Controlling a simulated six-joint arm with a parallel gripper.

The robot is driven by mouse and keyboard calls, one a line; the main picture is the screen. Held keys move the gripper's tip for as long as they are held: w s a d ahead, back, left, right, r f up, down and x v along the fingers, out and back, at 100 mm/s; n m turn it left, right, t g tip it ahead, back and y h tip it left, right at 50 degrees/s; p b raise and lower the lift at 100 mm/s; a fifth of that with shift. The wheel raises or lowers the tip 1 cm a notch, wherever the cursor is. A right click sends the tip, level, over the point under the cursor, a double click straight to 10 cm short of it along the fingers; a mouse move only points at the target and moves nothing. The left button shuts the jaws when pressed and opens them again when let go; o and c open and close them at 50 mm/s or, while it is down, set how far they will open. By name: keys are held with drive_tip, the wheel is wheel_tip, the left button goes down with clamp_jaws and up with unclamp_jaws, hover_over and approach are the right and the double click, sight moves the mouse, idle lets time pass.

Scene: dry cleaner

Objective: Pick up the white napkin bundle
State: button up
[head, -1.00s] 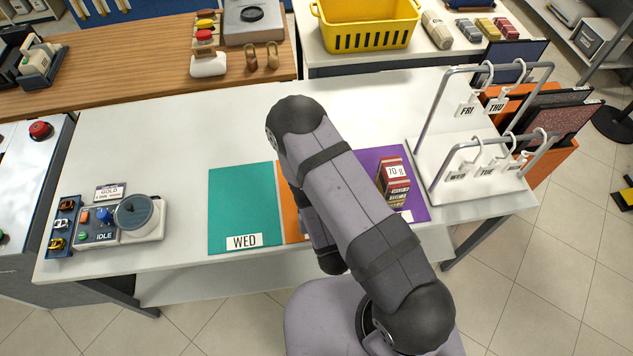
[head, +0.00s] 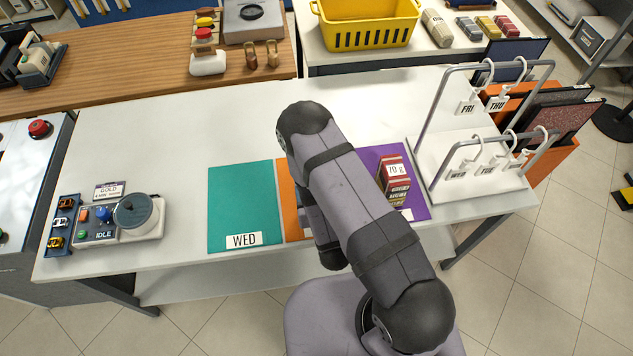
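A cream-white bundle (head: 437,29), likely the white napkin bundle, lies on the white table at the back, just right of the yellow basket (head: 367,24). It is small in the head view and appears to have a band around it. My arm is bent over the front table, far from the bundles. My gripper does not show; my own arm links hide that area.
The front white table (head: 180,130) holds a teal mat (head: 242,205) labelled WED, an orange mat, a purple mat (head: 415,190) with a red box stack (head: 394,178), and a dial device (head: 135,213). A hanger rack (head: 465,185) stands right. The table's back left is clear.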

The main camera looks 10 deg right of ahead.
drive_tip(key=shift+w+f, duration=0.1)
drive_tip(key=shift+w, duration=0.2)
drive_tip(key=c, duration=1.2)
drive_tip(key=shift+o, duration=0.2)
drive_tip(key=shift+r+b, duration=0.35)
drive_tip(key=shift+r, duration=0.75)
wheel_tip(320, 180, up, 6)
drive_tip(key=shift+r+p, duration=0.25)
drive_tip(key=shift+p, duration=0.65)
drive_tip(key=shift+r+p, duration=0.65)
drive_tip(key=shift+p, duration=0.05)
